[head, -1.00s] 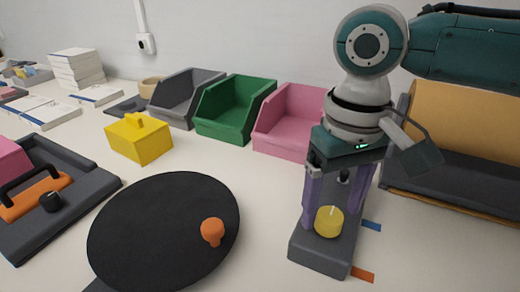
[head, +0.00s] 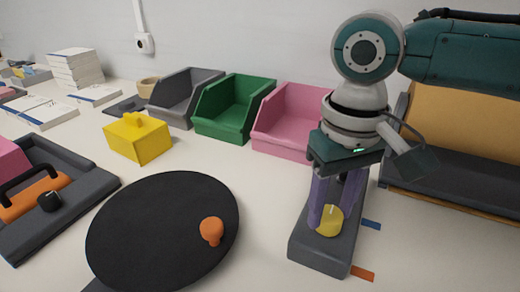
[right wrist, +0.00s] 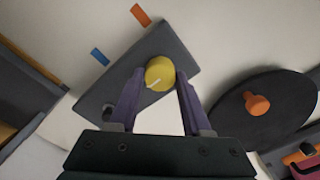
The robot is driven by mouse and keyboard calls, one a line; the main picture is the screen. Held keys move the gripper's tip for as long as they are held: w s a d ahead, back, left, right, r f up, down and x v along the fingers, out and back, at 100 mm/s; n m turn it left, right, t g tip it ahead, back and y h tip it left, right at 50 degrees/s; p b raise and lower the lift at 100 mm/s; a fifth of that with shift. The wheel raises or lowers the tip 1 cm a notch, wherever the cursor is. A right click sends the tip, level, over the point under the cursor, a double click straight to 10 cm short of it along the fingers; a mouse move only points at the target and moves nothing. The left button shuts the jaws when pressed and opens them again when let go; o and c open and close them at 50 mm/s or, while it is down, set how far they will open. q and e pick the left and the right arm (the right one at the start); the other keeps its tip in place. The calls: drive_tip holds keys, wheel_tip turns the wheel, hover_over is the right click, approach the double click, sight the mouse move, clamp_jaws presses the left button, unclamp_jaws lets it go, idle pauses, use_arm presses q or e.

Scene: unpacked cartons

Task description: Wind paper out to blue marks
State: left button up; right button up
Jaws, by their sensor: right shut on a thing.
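A yellow knob (head: 329,221) with a white pointer line sits on a dark grey box (head: 320,262) at the right front; it also shows in the right wrist view (right wrist: 159,73). My right gripper (head: 334,215) points down at it, its purple fingers shut on the knob's two sides. A blue mark (head: 371,225) and an orange mark (head: 362,273) lie on the table along the box's right side. A wide tan sheet or roll (head: 459,112), perhaps the paper, stands in a dark frame at the right, partly hidden by my arm. My left gripper is out of view.
A round black disc (head: 150,230) with an orange knob (head: 211,231) lies left of the box. Pink (head: 290,125), green (head: 235,108) and grey bins stand behind. A yellow block (head: 138,138) and a dark tray (head: 90,190) are at the left.

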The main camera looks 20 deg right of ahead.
clamp_jaws()
drive_tip(key=shift+r+m+p, duration=0.15)
drive_tip(key=shift+m+p, duration=0.15)
drive_tip(key=shift+p, duration=0.25)
drive_tip(key=m+p, duration=0.6)
drive_tip(key=p, duration=0.2)
drive_tip(key=shift+s+r+p, duration=0.1)
drive_tip(key=shift+r+p, duration=0.05)
drive_tip(key=shift+p, duration=0.15)
drive_tip(key=m+p, duration=0.3)
drive_tip(key=m, duration=0.1)
drive_tip(key=shift+m, duration=0.3)
drive_tip(key=m+p, duration=0.1)
drive_tip(key=m, duration=0.1)
drive_tip(key=shift+m, duration=0.3)
drive_tip(key=m, duration=0.1)
drive_tip(key=m+p, duration=0.1)
drive_tip(key=m, duration=0.1)
drive_tip(key=shift+f+m, duration=0.2)
drive_tip(key=shift+m, duration=0.1)
drive_tip(key=m+p, duration=0.1)
drive_tip(key=m, duration=0.2)
drive_tip(key=shift+m, duration=1.9)
